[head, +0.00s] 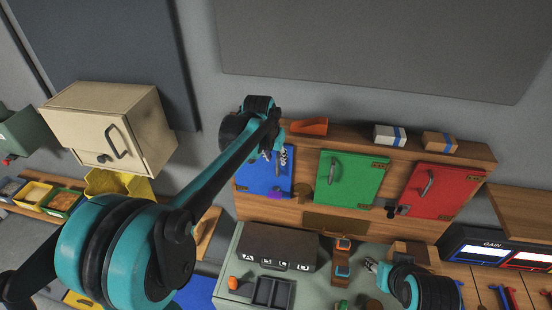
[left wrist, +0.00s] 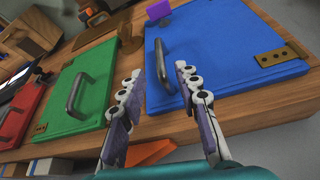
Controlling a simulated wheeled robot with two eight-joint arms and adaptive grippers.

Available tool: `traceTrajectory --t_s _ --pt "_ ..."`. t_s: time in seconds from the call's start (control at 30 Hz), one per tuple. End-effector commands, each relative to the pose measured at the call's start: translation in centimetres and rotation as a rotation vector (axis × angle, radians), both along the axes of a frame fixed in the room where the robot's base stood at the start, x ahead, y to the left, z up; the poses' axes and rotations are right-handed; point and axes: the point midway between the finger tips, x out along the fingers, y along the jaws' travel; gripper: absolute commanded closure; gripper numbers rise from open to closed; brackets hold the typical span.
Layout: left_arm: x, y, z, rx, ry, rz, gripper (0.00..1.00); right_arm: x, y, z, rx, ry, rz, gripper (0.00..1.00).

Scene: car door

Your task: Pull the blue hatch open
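The blue hatch (head: 254,182) is at the left end of the wooden cabinet in the head view, partly hidden by my left arm. In the left wrist view the blue hatch (left wrist: 225,60) lies flat in its frame, with a brass hinge (left wrist: 282,54) on the right and a dark bar handle (left wrist: 161,63) near its left edge. My left gripper (head: 275,156) is in front of the hatch. Its fingers (left wrist: 158,72) are spread, with the handle showing beyond the gap between them; nothing is held. My right gripper (head: 371,266) is low over the workbench, its fingers small and unclear.
A green hatch (head: 350,178) and a red hatch (head: 436,191) sit to the right in the same cabinet. An orange bin (head: 309,126) and boxes (head: 389,136) stand on top. A beige wall box (head: 100,130) is at left. The workbench (head: 235,244) below is cluttered.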

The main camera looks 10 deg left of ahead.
Motion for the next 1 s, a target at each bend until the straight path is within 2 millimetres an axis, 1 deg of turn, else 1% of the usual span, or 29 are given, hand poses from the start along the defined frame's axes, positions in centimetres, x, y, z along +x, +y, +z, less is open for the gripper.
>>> traceTrajectory --t_s 0.03,0.1,0.3,0.43,0.7,0.77,0.8,0.83,1.0 --pt "0.4 -0.1 -0.9 0.0 0.0 0.0 0.68 0.0 0.0 0.0 0.0 0.0 0.0 0.6" --pt "0.8 -0.1 -2.0 0.0 0.0 0.0 0.68 0.0 0.0 0.2 0.0 0.0 0.0 0.6" --pt "1.8 -0.3 -4.5 0.0 -0.001 0.001 0.68 0.0 0.0 0.4 0.0 0.0 0.0 0.6" --pt "2.1 -0.4 -5.3 0.0 -0.001 0.001 0.68 0.0 0.0 0.5 0.0 0.0 0.0 0.6" --pt "2.2 -0.4 -5.5 0.0 -0.001 0.001 0.68 0.0 0.0 0.5 0.0 0.0 0.0 0.6" --pt "2.2 -0.4 -5.5 0.0 -0.001 0.001 0.83 0.0 0.0 0.5 0.0 0.0 0.0 0.6" --pt "2.2 -0.4 -5.5 0.0 -0.001 0.001 0.94 0.0 0.0 0.5 0.0 0.0 0.0 0.6" --pt "2.2 -0.4 -5.5 0.0 -0.001 0.001 1.0 0.0 0.0 0.5 0.0 0.0 0.0 0.6" --pt "2.2 -0.4 -5.5 0.0 -0.001 0.001 1.0 0.0 0.0 0.5 0.0 0.0 0.0 0.6"
